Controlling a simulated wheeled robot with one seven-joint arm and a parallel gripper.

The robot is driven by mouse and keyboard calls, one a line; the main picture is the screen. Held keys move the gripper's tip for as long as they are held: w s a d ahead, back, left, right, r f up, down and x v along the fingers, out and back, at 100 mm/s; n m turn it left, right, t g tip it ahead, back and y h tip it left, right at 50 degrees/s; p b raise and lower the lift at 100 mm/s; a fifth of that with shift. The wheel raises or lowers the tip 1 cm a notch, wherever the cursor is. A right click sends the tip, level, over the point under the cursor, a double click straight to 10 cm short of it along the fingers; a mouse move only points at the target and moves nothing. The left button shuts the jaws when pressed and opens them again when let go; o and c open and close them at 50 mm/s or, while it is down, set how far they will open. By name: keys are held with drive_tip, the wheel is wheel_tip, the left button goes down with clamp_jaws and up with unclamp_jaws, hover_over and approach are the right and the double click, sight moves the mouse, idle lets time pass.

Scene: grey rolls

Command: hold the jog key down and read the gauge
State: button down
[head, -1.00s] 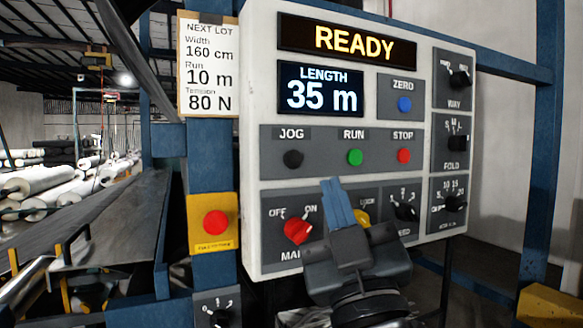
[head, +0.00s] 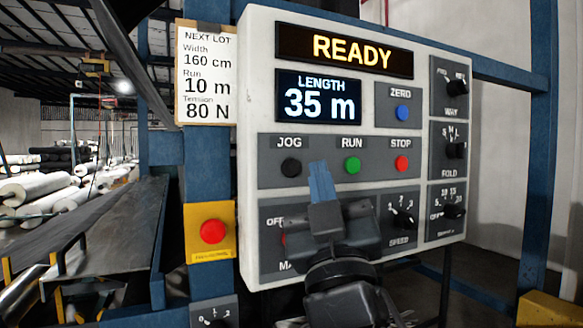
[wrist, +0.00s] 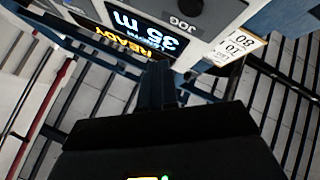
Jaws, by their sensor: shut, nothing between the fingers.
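The black JOG key (head: 291,167) is on the left of the middle row of the control panel. It also shows in the wrist view (wrist: 169,20). My gripper (head: 318,166) is shut and empty, its blue fingertips pointing up, just right of and slightly below the JOG key in the head view. I see no contact with the key. The READY display (head: 350,51) is lit in amber, and the length display (head: 318,96) reads 35 m. My gripper hides most of the main switch and the middle of the lower row. I cannot make out a needle gauge.
The green RUN key (head: 352,165) and red STOP key (head: 401,163) sit right of my fingertips. A red emergency button (head: 213,231) on a yellow plate is left of the panel. A lot card (head: 207,75) reads 160 cm, 10 m, 80 N. Several knobs line the right side.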

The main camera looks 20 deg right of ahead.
sight(291, 168)
drive_tip(key=shift+w+b, duration=0.5)
drive_tip(key=shift+w, duration=2.4)
drive_tip(key=shift+w, duration=0.1)
drive_tip(key=shift+w, duration=0.35)
